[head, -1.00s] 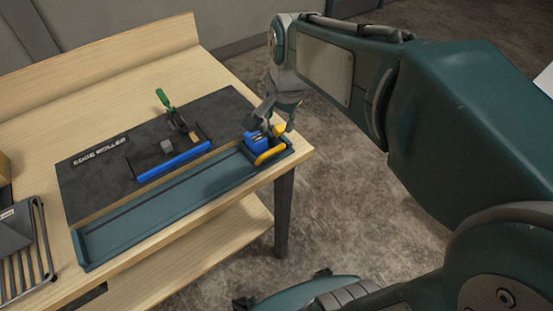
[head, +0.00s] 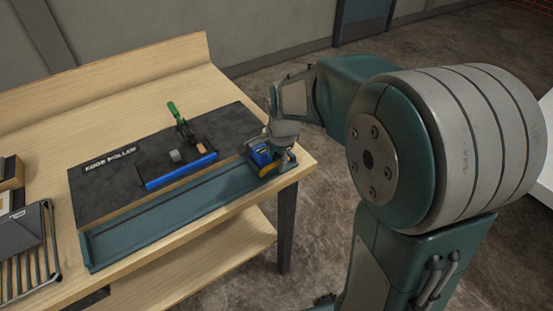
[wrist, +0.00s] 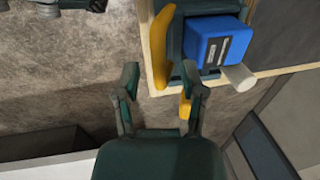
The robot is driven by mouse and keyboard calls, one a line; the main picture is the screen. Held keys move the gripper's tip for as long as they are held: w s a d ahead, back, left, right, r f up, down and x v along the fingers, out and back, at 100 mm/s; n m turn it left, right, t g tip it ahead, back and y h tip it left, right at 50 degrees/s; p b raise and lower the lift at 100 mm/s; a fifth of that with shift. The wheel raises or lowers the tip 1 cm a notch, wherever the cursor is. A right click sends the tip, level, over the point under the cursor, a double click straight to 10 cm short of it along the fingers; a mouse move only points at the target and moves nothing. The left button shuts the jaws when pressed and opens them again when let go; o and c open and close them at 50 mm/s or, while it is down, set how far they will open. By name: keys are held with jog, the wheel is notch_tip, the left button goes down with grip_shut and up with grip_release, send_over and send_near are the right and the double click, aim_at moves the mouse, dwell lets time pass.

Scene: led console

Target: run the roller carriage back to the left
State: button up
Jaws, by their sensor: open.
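The roller carriage (head: 262,155), a blue block with yellow parts, sits at the right end of the teal track (head: 150,226). In the wrist view the blue block (wrist: 213,42) carries a label and a pale roller (wrist: 240,77), with a yellow bar (wrist: 160,50) beside it. My gripper (head: 285,158) is at the carriage's right side and hides part of it. In the wrist view my open gripper (wrist: 160,88) has its fingers spread, with the yellow bar's end near the gap between them. I cannot tell whether a finger touches it.
A black board (head: 110,190) labelled EDGE ROLLER lies behind the track, with a green-handled clamp (head: 177,118) and a blue strip (head: 181,170). A grey rack (head: 30,260) stands at the left. The track left of the carriage is clear. The table's right edge is close to my gripper.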

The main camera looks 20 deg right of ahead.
jog(key=shift+w+f, duration=0.1)
jog(key=shift+f, duration=0.45)
grip_shut()
jog(key=shift+a, duration=0.1)
